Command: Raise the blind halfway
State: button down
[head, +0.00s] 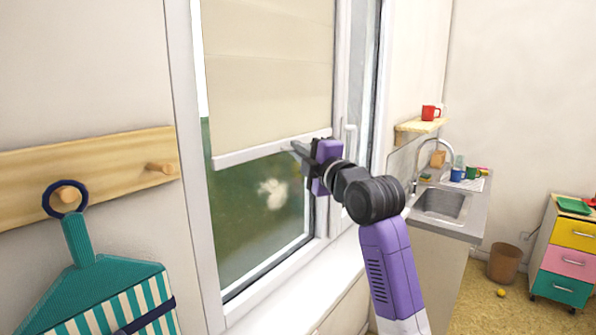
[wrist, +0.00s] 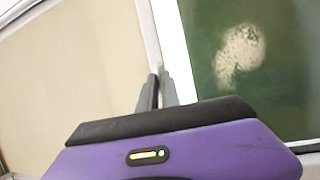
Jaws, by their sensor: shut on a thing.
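The blind (head: 268,75) is a beige sheet covering the upper part of the window, with a white bottom rail (head: 245,153) along its lower edge. My gripper (head: 300,147) is at the right part of this rail, its fingers shut on it. In the wrist view, the beige blind (wrist: 75,75) fills the left and the white rail (wrist: 172,45) runs between it and the glass. The gripper's fingers (wrist: 160,90) meet at the rail there. Below the rail the glass (head: 255,215) is bare and shows green outside.
The window sill (head: 315,280) lies below. At the right are a sink counter (head: 450,205), a small shelf with a red mug (head: 430,112), a bin (head: 504,262) and a drawer cabinet (head: 566,262).

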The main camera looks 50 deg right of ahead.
notch_tip(320, 180, up, 4)
jog(key=shift+r+p, duration=0.1)
jog(key=shift+p, duration=0.45)
jog(key=c, duration=1.6)
grip_release()
jog(key=shift+o, duration=0.2)
jog(key=b, duration=0.2)
send_near(288, 128)
jog(key=s, duration=0.3)
jog(key=shift+w+a, duration=0.15)
jog(key=shift+a, duration=0.25)
